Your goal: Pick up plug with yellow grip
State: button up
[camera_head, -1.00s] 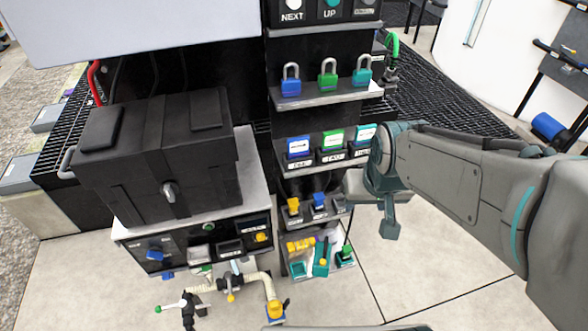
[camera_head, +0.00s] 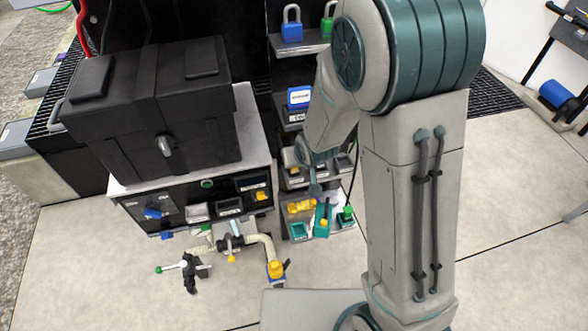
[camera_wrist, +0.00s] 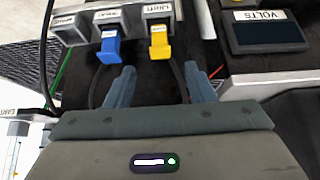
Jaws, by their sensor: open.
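The plug with the yellow grip (camera_wrist: 159,46) sits in a socket with a white label in the wrist view, its grip facing my gripper. A plug with a blue grip (camera_wrist: 108,47) sits in the socket to its left. My gripper (camera_wrist: 160,86) is open, its two fingers apart and nothing between them. The yellow grip is just ahead of the gap between the fingertips, a little apart from them. In the head view my gripper is in front of the small socket shelf (camera_head: 296,182) and hides much of it, so the plugs are hard to make out.
A VOLTS display (camera_wrist: 268,32) is close by at right in the wrist view. A lower shelf (camera_head: 299,231) with yellow and green parts lies below. A black case (camera_head: 150,110) on a cabinet stands left. Pipe fittings (camera_head: 235,243) are at front; the floor there is mostly clear.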

send_over(295, 173)
jog(key=s, duration=0.2)
notch_tip(295, 173, down, 6)
jog(key=shift+d+x, duration=0.2)
jog(key=shift+x, duration=1)
jog(key=shift+d+x, duration=0.15)
jog(key=shift+x, duration=1.05)
jog(key=shift+f, duration=0.1)
jog(key=shift+c, duration=0.3)
grip_shut()
